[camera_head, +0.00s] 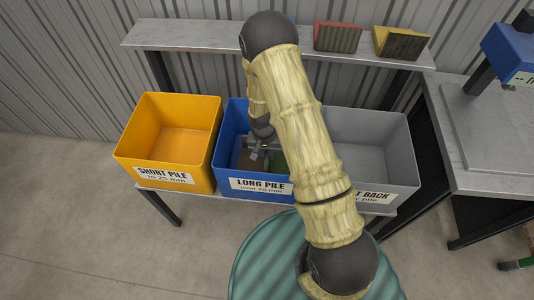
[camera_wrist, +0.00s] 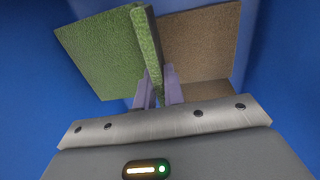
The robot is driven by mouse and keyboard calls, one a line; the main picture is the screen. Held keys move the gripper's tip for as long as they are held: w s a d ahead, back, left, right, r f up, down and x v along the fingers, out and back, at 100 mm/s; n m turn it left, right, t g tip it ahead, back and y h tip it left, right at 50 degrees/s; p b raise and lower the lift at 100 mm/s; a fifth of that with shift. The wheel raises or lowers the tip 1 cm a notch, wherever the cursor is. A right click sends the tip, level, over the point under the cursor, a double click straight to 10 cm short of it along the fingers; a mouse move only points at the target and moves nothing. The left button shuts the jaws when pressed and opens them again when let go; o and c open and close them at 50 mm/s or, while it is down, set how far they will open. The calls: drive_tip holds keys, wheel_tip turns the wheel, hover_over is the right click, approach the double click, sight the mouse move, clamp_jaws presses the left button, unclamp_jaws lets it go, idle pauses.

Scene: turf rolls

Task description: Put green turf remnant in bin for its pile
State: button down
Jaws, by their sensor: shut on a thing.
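My gripper (camera_head: 258,143) is inside the blue bin (camera_head: 230,178), labelled "LONG PILE over 25 mm". In the wrist view the gripper (camera_wrist: 158,92) is shut on a green turf remnant (camera_wrist: 147,42), seen nearly edge-on as an upright strip. A flat green turf face (camera_wrist: 97,55) shows just left of it; I cannot tell whether it is a separate piece. A brown piece (camera_wrist: 200,42) lies in the bin to the right. Green turf (camera_head: 279,162) also shows in the head view, partly hidden by my arm.
An empty yellow bin (camera_head: 125,145) labelled "SHORT PILE to 25 mm" stands left. A grey bin (camera_head: 405,160), its label partly hidden, stands right. The shelf (camera_head: 190,34) behind holds a red-topped piece (camera_head: 337,37) and a yellow-topped one (camera_head: 400,43). A metal bench (camera_head: 490,150) is far right.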

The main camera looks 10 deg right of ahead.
drive_tip(key=shift+f, duration=0.15)
drive_tip(key=c, duration=1.5)
unclamp_jaws()
wheel_tip(320, 180, up, 12)
drive_tip(key=a, duration=0.1)
drive_tip(key=shift+w+p, duration=0.2)
drive_tip(key=shift+p, duration=0.2)
